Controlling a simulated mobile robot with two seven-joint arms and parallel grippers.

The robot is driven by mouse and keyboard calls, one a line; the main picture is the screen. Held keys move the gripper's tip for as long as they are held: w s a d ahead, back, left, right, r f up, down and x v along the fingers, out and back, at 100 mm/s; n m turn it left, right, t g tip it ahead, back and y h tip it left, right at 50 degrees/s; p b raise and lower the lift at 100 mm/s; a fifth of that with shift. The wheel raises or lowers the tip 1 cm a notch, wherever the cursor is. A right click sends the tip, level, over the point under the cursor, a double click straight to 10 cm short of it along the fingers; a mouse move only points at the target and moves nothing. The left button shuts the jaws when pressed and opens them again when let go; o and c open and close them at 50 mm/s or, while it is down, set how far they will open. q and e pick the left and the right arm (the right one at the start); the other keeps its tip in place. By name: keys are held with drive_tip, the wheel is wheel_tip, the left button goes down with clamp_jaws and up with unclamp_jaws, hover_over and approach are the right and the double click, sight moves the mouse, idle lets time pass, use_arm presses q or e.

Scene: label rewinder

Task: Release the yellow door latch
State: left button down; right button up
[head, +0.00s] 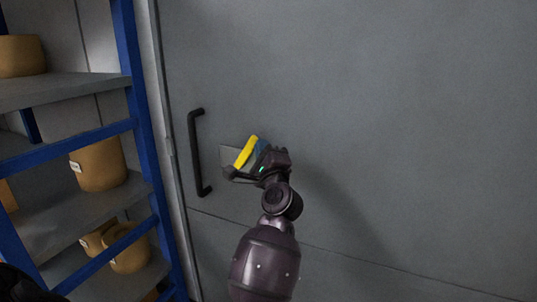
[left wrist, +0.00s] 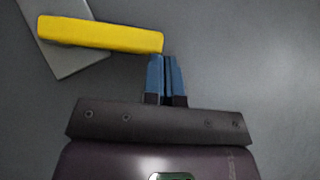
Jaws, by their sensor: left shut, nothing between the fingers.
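The yellow door latch (head: 246,152) is a short bar on a light grey plate (head: 226,155) on the grey door (head: 380,110). It is tilted in the head view. In the left wrist view the latch (left wrist: 100,35) runs nearly level across the plate (left wrist: 70,62). My left gripper (head: 262,149) has blue fingers and is at the latch's right side. In the left wrist view its shut, empty fingertips (left wrist: 164,60) are just beside and below the latch's right end. I cannot tell whether they touch it. My right gripper is not in view.
A black vertical handle (head: 196,152) stands on the door left of the latch. A blue-framed shelf rack (head: 146,130) with several tan rolls (head: 100,165) stands at the left. The door surface to the right is clear.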

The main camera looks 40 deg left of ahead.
use_arm(q)
drive_tip(key=shift+s+a+r+p, duration=0.2)
drive_tip(key=shift+a+r+p, duration=0.15)
drive_tip(key=shift+a+r, duration=0.4)
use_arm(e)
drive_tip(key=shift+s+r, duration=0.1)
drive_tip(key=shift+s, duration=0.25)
use_arm(q)
drive_tip(key=shift+a+r, duration=0.1)
drive_tip(key=shift+a, duration=0.05)
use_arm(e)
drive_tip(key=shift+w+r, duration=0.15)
use_arm(q)
drive_tip(key=shift+r, duration=0.1)
